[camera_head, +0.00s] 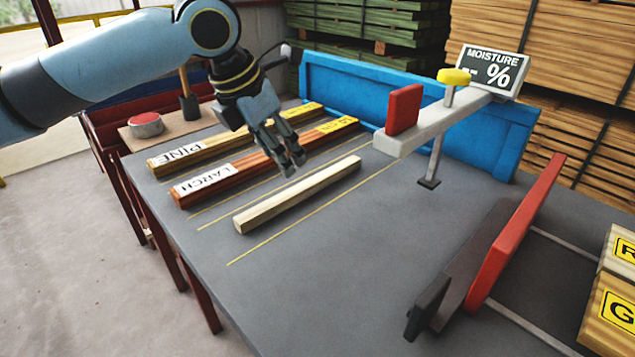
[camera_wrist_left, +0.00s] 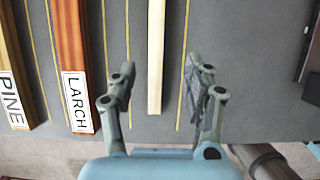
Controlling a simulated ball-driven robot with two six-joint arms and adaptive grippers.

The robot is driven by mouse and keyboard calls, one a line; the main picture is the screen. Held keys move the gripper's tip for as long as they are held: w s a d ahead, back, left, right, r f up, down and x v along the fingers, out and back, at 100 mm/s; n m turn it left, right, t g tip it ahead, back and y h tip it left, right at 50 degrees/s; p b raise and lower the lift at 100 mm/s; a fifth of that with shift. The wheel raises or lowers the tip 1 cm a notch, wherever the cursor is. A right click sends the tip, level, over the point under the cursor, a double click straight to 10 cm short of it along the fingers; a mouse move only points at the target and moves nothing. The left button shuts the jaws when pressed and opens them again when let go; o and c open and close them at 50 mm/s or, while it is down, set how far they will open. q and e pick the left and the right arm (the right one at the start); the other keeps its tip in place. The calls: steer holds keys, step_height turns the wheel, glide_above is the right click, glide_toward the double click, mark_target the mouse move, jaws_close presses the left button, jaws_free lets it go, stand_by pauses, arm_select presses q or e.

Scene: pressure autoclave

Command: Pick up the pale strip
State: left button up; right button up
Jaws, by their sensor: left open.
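The pale strip (camera_head: 297,194) is a plain light wooden bar lying flat on the grey table (camera_head: 330,270), between yellow lines. My left gripper (camera_head: 290,168) is open and empty in the head view, just behind the strip and above the table. In the left wrist view, the strip (camera_wrist_left: 156,60) runs lengthwise, with its near end between the open fingers of the left gripper (camera_wrist_left: 160,95). The fingers do not appear to touch it. My right gripper is not in view.
Left of the strip lie a reddish LARCH strip (camera_head: 235,175) and a brown PINE strip (camera_head: 215,146). A moisture meter stand (camera_head: 435,125) with a red block and yellow knob stands behind right. A red and dark rail fixture (camera_head: 515,230) is at right. The front table is clear.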

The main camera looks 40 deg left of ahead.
arm_select(q)
glide_above(296, 189)
steer(key=s, duration=0.2)
steer(key=f, duration=0.4)
steer(key=shift+s+d+f+b, duration=0.15)
steer(key=shift+s+d+b, duration=0.1)
steer(key=shift+b, duration=0.15)
steer(key=x, duration=0.5)
steer(key=shift+w+a+b, duration=0.15)
steer(key=shift+a+b, duration=0.15)
steer(key=shift+b, duration=0.05)
steer(key=c, duration=0.3)
jaws_close()
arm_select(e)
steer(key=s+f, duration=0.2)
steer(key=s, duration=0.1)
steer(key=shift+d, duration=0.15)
